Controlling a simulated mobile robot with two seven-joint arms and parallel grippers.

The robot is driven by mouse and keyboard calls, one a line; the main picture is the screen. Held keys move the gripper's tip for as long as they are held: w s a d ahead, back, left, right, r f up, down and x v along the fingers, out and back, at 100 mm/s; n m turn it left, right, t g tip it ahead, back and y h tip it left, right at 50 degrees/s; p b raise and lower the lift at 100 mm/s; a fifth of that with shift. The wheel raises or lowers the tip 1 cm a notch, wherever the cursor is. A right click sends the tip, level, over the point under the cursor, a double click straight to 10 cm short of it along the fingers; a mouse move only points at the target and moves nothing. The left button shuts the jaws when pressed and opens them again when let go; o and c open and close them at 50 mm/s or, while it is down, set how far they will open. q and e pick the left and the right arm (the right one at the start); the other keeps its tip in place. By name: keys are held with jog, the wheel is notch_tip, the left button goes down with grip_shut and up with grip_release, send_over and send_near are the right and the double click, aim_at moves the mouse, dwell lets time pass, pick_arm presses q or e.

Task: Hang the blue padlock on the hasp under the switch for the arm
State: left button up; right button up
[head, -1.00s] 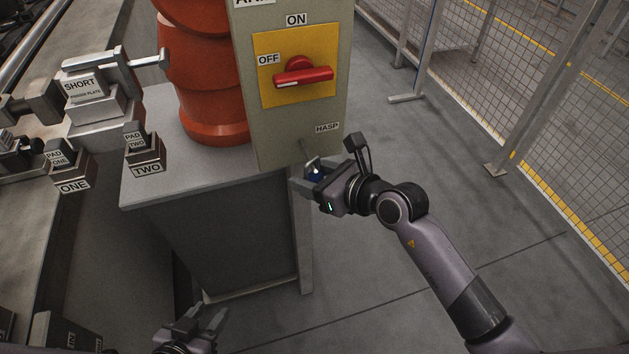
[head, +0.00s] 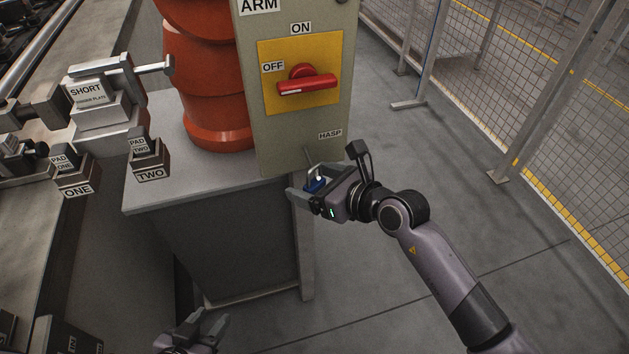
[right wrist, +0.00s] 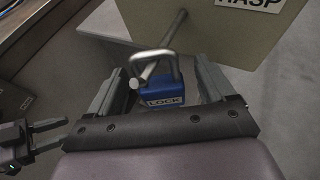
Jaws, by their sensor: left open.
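The blue padlock (right wrist: 162,97), marked LOCK, has its silver shackle (right wrist: 155,57) upright at the hasp's thin metal rod (right wrist: 148,72). The rod seems to pass through the shackle loop. The padlock also shows in the head view (head: 313,186), below the HASP label. My right gripper (right wrist: 162,80) is open, with one finger on each side of the padlock body and a narrow gap visible. My left gripper (head: 210,325) is open and empty at the bottom of the head view. The red switch handle (head: 307,86) sits on a yellow plate above the hasp.
The grey switch box (head: 290,140), marked ARM, stands at the corner of a grey pedestal (head: 160,190) beside an orange robot base (head: 215,90). Blocks ONE (head: 76,187) and TWO (head: 150,172) are at left. A mesh fence (head: 540,90) stands right, with clear floor before it.

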jog(key=s+d+r+m+t+y+p, duration=0.25)
jog(key=s+d+r+m, duration=0.35)
jog(key=s+m, duration=0.45)
jog(key=s+d+f+m+t+h, duration=0.1)
jog(key=d+f+m+h, duration=0.3)
jog(key=m, duration=0.5)
jog(key=s+d+f+m+t+h+p, duration=0.1)
jog(key=s+d+f+m+h, duration=0.25)
jog(key=m, duration=0.55)
jog(key=w+d+f+m+t+h, duration=0.1)
jog(key=d+f+m+h, duration=0.1)
jog(key=d+f+m, duration=0.5)
jog(key=s+f+m+g+h, duration=0.1)
jog(key=s+f+m+g, duration=0.2)
jog(key=s+m, duration=0.4)
jog(key=shift+s+d+f+m+g+p, duration=0.2)
jog(key=shift+f+m+g+p, duration=0.15)
jog(key=shift+g, duration=0.3)
jog(key=shift+r, duration=0.1)
